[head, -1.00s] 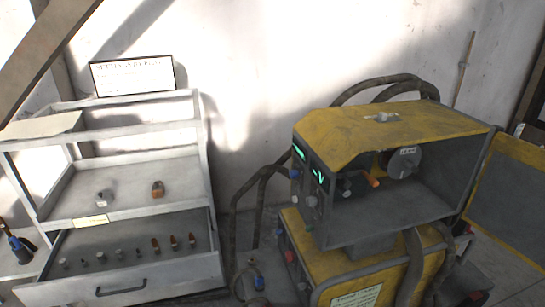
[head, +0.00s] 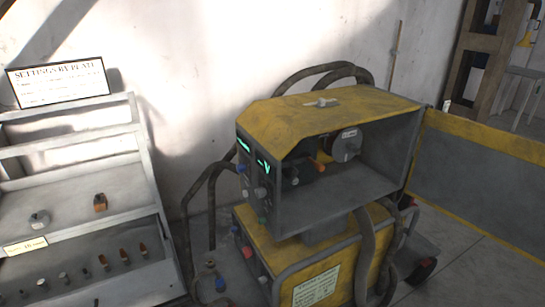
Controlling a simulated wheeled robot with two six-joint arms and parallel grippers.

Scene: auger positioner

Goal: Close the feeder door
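The feeder is a yellow and grey box (head: 340,108) on top of a yellow power unit (head: 262,235). Its side is open, and a grey spool (head: 346,145) and an orange part show inside. The feeder door (head: 478,178) is a grey panel with yellow edges. Neither of my grippers shows in the head view.
Dark hoses (head: 190,200) loop beside the feeder. Clear floor (head: 465,265) shows below the door. A wooden frame (head: 470,65) stands at the back right.

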